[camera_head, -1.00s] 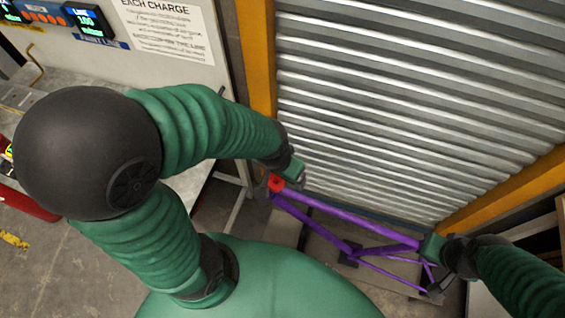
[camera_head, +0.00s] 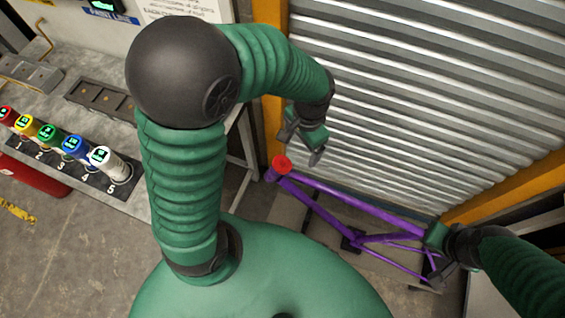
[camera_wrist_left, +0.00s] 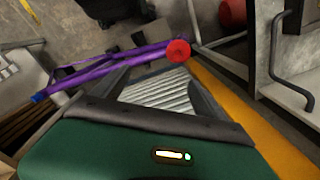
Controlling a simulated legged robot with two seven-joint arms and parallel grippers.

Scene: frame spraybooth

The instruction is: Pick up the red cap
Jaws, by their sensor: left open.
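The red cap (camera_head: 282,164) sits on the upper left end of the purple frame (camera_head: 350,205). It also shows in the left wrist view (camera_wrist_left: 178,51), just beyond the fingertips, with the frame's tubes (camera_wrist_left: 110,66) running left from it. My left gripper (camera_head: 301,147) is open and empty, slightly above and to the right of the cap in the head view, apart from it. It also shows in the left wrist view (camera_wrist_left: 155,76). My right gripper (camera_head: 438,258) is at the frame's right end; whether its jaws are shut on it is hidden.
A corrugated metal shutter (camera_head: 420,100) with an orange post (camera_head: 270,120) stands behind the frame. A grey bench (camera_head: 60,80) at left holds several numbered spray cans with coloured tops (camera_head: 48,133). A red cylinder (camera_head: 30,172) is below the bench. Open floor lies at lower left.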

